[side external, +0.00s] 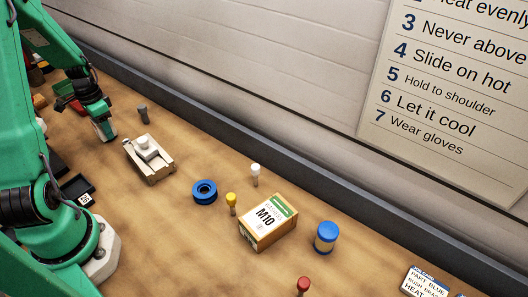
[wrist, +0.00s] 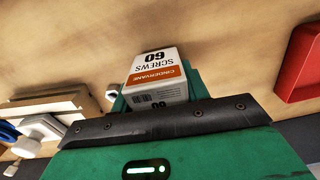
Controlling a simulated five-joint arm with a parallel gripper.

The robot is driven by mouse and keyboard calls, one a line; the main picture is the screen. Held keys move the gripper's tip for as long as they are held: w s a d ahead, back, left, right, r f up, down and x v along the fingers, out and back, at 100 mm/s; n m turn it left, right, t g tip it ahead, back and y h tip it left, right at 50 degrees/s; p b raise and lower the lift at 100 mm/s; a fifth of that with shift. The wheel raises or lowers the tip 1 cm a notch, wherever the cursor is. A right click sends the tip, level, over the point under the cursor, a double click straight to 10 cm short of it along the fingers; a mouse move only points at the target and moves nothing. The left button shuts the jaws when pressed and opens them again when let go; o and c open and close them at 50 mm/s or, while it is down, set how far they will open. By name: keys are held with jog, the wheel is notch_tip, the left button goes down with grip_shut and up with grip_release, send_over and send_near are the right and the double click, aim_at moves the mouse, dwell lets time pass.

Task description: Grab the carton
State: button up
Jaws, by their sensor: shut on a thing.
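A small white carton (wrist: 152,68) with an orange band and the words "SCREWS 60" sits between the green fingers of my gripper (wrist: 160,88) in the wrist view. The gripper is shut on it. In the side external view my gripper (side external: 104,126) is at the far left, pointing down, and only a pale bit of the carton shows there. I cannot tell whether the carton touches the table. A second carton (side external: 267,222), brown with a green band and "M10" on its label, stands well apart to the right, near the middle of the table.
A red bin (wrist: 303,60) is close at the right in the wrist view. A pale fixture (side external: 150,158), a blue ring (side external: 204,192), several small pegs and a blue-lidded jar (side external: 325,237) stand on the table. A dark ledge (side external: 215,125) runs along the wall.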

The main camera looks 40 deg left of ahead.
jog(key=shift+r, duration=0.5)
notch_tip(320, 180, up, 2)
jog(key=shift+r, duration=0.2)
jog(key=w+d+r, duration=0.4)
jog(key=d+r, duration=0.2)
jog(key=d, duration=0.5)
jog(key=shift+r, duration=0.4)
jog(key=shift+a, duration=0.1)
